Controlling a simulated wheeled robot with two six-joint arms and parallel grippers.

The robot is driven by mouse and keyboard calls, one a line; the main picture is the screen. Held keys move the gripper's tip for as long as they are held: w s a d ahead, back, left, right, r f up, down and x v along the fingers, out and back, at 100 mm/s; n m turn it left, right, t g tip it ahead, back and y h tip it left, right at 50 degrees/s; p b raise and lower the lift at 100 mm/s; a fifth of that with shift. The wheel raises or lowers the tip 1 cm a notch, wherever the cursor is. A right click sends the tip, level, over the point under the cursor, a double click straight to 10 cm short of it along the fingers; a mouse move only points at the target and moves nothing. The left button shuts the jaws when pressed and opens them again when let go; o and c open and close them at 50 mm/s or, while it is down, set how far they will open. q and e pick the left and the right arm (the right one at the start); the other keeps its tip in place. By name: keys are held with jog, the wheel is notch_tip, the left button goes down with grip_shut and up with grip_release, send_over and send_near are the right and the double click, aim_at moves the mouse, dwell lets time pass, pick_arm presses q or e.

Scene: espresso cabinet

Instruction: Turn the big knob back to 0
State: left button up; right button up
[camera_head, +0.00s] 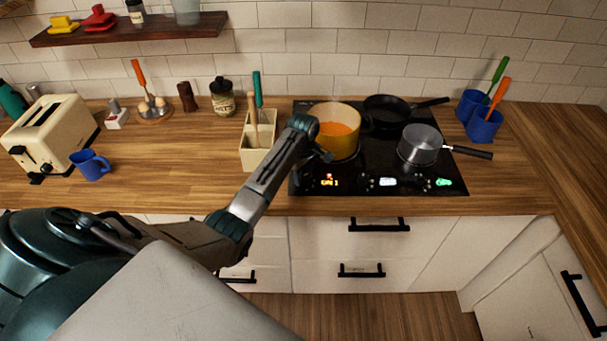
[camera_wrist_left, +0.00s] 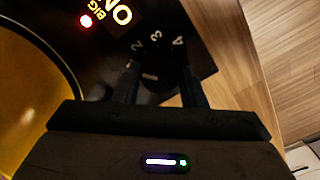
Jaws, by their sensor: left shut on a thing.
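The big knob (camera_wrist_left: 152,84) is dark and sits between the fingers of my left gripper (camera_wrist_left: 158,80) in the left wrist view. The gripper is shut on it. The digits 2, 3 and 4 show beyond the knob; any 0 mark and the knob's pointer cannot be made out. Beside it are a lit red lamp (camera_wrist_left: 86,21) and a yellow label reading BIG and ON. In the head view my left gripper (camera_head: 322,155) is at the front left of the black cooktop (camera_head: 378,160), and the knob is hidden there. My right gripper is out of view.
A yellow pot (camera_head: 347,145) with orange contents stands right beside my left gripper. A black pan (camera_head: 388,107) and a grey saucepan (camera_head: 421,150) stand on the cooktop. A utensil box (camera_head: 255,160) is to the left. The front counter strip is clear.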

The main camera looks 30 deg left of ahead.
aim_at(304, 176)
pick_arm(q)
jog(key=n, duration=0.5)
jog(key=shift+w+r+n, duration=0.1)
jog(key=shift+n, duration=0.2)
jog(key=n, duration=0.4)
jog(key=shift+n, duration=0.3)
jog(key=o, duration=1)
notch_tip(304, 176, up, 8)
jog(key=b, duration=0.3)
jog(key=shift+r+p, duration=0.5)
jog(key=shift+r, duration=0.95)
